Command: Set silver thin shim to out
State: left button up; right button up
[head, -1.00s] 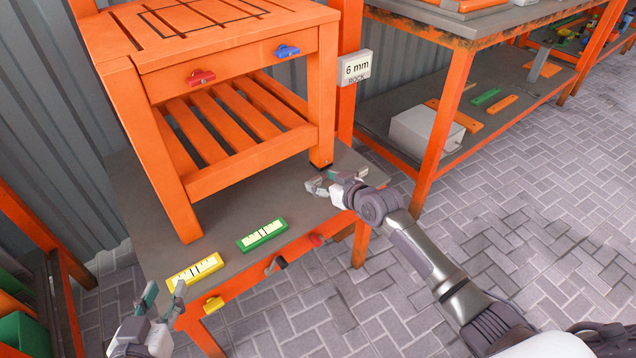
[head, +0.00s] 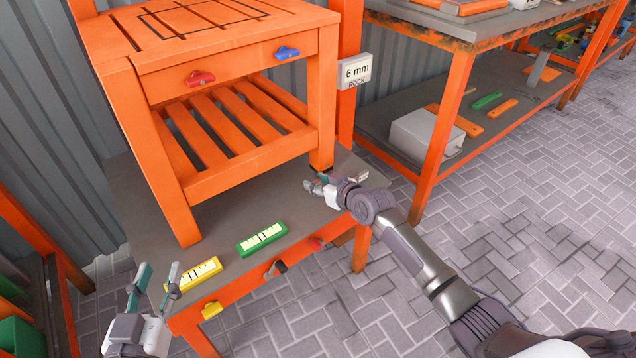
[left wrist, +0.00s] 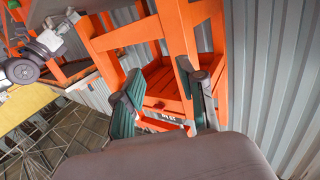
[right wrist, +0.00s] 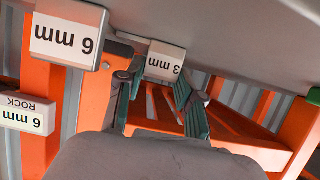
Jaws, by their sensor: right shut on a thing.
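The silver thin shim (right wrist: 165,60) appears as a grey block with a "3 mm" label between my right fingers in the right wrist view. My right gripper (head: 318,184) is shut on it, by the front right foot of the orange bench (head: 235,65). In the head view the shim is mostly hidden by the gripper. A thicker grey block labelled "6 mm" (right wrist: 68,38) is beside it in the right wrist view. My left gripper (head: 155,278) is open and empty, near the front left corner of the grey tabletop; its fingers show apart in the left wrist view (left wrist: 165,95).
The bench stands on a grey tabletop (head: 205,240). A green level (head: 262,239) and a yellow level (head: 195,274) lie along its front edge. Red, black and yellow knobs line the front. A "6 mm ROCK" sign (head: 355,71) is on the post. Shelving stands at right.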

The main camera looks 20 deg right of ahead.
grip_shut()
jog(key=shift+s+d+p, duration=0.25)
jog(key=shift+s+p, duration=0.35)
jog(key=shift+s+d+p, duration=0.2)
jog(key=shift+s+p, duration=0.35)
jog(key=shift+s, duration=0.05)
jog(key=s+p, duration=0.1)
jog(key=s+d+p, duration=0.1)
jog(key=shift+s+f, duration=0.1)
jog(key=shift+s, duration=0.2)
pick_arm(q)
jog(key=s+a+f+g+y, duration=0.3)
jog(key=s+a+f+g, duration=0.2)
jog(key=s+f+g, duration=0.6)
jog(key=shift+s+f+n, duration=0.3)
jog(key=shift+s+f, duration=0.1)
jog(key=shift+f, duration=0.55)
pick_arm(e)
jog(key=shift+f, duration=0.1)
pick_arm(q)
jog(key=shift+a, duration=0.1)
pick_arm(e)
jog(key=o, duration=0.7)
grip_release()
jog(key=o, duration=0.3)
jog(key=shift+s, duration=0.1)
jog(key=shift+o, duration=0.2)
